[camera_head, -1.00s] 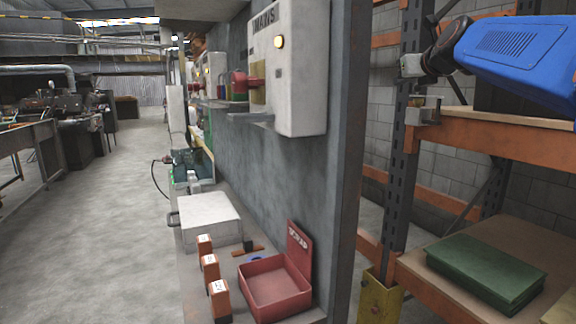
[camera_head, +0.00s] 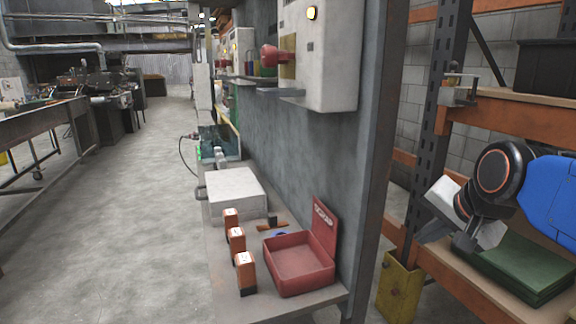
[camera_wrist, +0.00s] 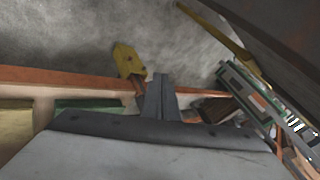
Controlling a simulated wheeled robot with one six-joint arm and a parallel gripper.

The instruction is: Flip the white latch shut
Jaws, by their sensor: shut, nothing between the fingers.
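I cannot make out a white latch for certain in either view. A small grey metal fitting with a bent bar (camera_head: 460,90) sits on the rack upright, and its part in this is unclear. My gripper (camera_head: 452,238) is low at the right in the head view, below that fitting and in front of the green box. In the wrist view my gripper's fingers (camera_wrist: 161,96) are together, with nothing between them.
The orange-edged rack shelf holds a green box (camera_head: 525,265). A yellow post guard (camera_head: 398,288) stands at the upright's foot. A wall box (camera_head: 330,60) hangs left of the rack. A red scrap bin (camera_head: 300,265) sits on the bench.

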